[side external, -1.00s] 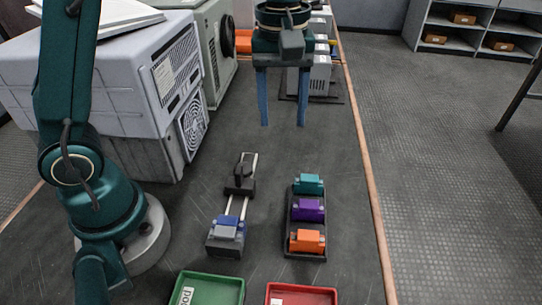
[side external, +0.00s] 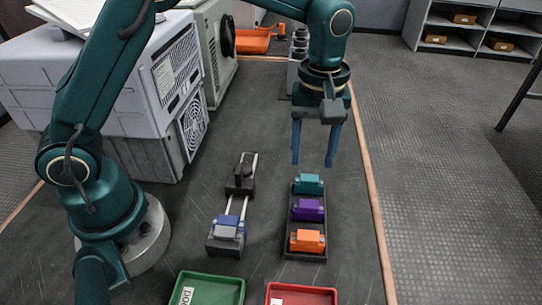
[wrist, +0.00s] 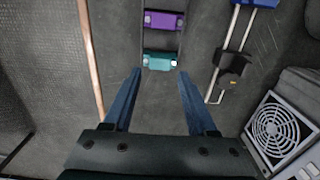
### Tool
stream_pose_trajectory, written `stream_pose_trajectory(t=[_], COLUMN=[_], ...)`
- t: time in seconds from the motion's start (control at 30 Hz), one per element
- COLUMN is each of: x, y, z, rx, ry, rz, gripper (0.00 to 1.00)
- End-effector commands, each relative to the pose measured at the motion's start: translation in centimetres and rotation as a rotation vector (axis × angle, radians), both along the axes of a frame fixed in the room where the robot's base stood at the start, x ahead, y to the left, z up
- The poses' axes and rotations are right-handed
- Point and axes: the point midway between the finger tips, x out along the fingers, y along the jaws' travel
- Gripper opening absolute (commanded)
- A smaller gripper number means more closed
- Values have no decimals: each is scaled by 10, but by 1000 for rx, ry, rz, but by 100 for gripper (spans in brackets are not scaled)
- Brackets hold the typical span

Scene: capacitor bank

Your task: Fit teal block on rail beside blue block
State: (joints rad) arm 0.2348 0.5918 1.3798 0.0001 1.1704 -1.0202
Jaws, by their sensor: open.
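The teal block (side external: 308,183) sits at the far end of a dark holder, behind a purple block (side external: 308,208) and an orange block (side external: 306,240). The teal block also shows in the wrist view (wrist: 160,61). The blue block (side external: 227,228) sits at the near end of the rail (side external: 236,206), with a dark block (side external: 240,178) toward its far end. My gripper (side external: 313,161) is open and empty, pointing down above and just behind the teal block. In the wrist view my gripper (wrist: 157,75) has its fingers spread wide, with the teal block between and beyond their tips.
A green tray (side external: 208,290) and a red tray (side external: 301,293) stand at the front edge. Grey machines (side external: 130,70) fill the back left. The bench's wooden edge (side external: 371,190) runs along the right. Bare bench lies between the holder and the rail.

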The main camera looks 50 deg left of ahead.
Motion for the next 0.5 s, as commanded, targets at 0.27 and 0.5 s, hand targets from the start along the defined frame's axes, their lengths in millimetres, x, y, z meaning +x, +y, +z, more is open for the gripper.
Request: stream_pose_trajectory(t=[0.27, 0.5], x=[0, 0], y=[0, 0], z=[-26, -38], rx=[1, 0], ry=[4, 1], rz=[0, 0], gripper=[57, 57])
